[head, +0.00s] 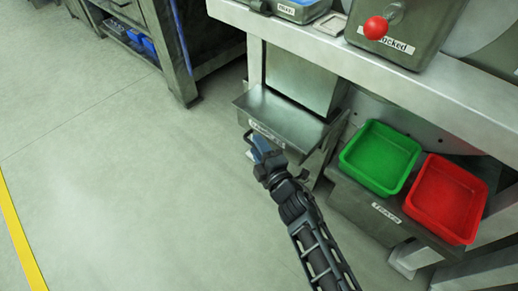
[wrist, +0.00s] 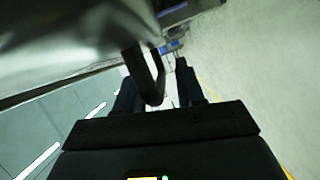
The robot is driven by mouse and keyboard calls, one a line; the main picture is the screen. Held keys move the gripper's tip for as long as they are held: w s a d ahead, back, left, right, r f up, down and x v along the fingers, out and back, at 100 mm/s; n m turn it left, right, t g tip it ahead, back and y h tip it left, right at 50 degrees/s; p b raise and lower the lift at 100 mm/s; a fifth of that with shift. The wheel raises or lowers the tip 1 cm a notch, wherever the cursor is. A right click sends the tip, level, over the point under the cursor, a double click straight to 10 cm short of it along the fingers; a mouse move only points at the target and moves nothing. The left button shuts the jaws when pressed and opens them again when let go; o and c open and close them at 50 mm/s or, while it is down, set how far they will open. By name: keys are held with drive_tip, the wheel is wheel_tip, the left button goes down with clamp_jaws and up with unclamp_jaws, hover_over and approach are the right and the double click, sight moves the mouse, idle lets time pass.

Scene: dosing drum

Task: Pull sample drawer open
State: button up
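The sample drawer (head: 283,117) is a metal drawer standing out from under the workbench in the head view, with a white label on its front. Its dark bar handle (head: 247,137) shows at the front's left side. My gripper (head: 258,146) is at this handle, just in front of the drawer. In the wrist view, the handle (wrist: 150,78) comes down between the two fingers of my gripper (wrist: 157,90). The fingers are apart, with a gap between the handle and the right finger. The drawer's metal front fills the upper left there.
A green tray (head: 381,157) and a red tray (head: 446,198) sit on a shelf right of the drawer. A grey box with a red knob (head: 375,27) stands on the workbench (head: 300,38). The floor to the left is clear, with a yellow line (head: 20,235).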

drive_tip(key=shift+c, duration=0.3)
clamp_jaws()
idle(0.3)
